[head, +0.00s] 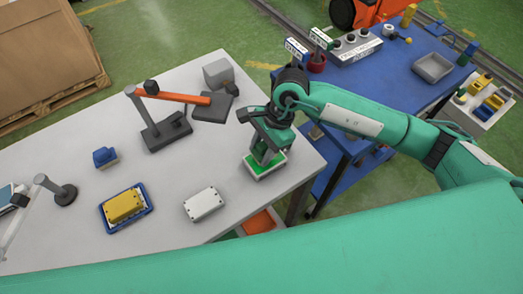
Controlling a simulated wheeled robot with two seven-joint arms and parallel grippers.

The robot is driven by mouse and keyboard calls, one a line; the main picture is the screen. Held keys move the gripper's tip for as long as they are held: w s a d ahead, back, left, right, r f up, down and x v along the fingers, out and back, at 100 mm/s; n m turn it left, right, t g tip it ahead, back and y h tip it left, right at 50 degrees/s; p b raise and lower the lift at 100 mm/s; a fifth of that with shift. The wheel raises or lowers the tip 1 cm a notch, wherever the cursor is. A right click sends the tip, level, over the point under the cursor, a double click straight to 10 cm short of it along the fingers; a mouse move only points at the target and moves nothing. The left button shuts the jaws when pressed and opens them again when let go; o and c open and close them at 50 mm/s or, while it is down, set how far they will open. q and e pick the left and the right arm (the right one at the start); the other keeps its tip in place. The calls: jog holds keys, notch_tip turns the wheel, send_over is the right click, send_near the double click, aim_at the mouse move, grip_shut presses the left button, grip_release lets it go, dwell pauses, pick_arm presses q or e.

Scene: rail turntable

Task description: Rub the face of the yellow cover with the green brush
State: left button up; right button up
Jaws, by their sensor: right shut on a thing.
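The yellow cover (123,205) lies flat in a blue-rimmed tray (107,222) at the front left of the grey table, its face up and bare. My right gripper (266,153) is at the table's right end, well to the right of the yellow cover and pointing down. It is shut on the green brush (262,168), which shows as a green block with a pale edge under the fingers. The fingers hide part of the brush, and I cannot tell whether it touches the table. My left gripper is not in view.
A white cover (203,204) lies between the brush and the yellow cover. A blue brush (104,157) stands behind the yellow cover. A dark stand with an orange arm (178,97) rises at the back. A blue table (405,82) with several items is on the right.

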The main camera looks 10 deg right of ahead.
aim_at(262, 146)
jog(key=shift+r+p, duration=0.65)
jog(key=shift+r, duration=1.95)
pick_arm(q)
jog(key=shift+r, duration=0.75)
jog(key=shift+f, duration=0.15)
pick_arm(e)
jog(key=shift+f, duration=0.15)
notch_tip(262, 146, down, 5)
jog(key=b, duration=0.6)
jog(key=shift+f+b, duration=0.15)
jog(key=shift+b, duration=0.2)
jog(key=shift+f, duration=0.2)
jog(key=shift+f+b, duration=0.1)
jog(key=shift+b, duration=0.25)
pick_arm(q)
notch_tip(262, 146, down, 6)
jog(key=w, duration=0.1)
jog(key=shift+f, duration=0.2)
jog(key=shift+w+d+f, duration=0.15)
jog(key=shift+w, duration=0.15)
pick_arm(e)
jog(key=shift+f, duration=0.1)
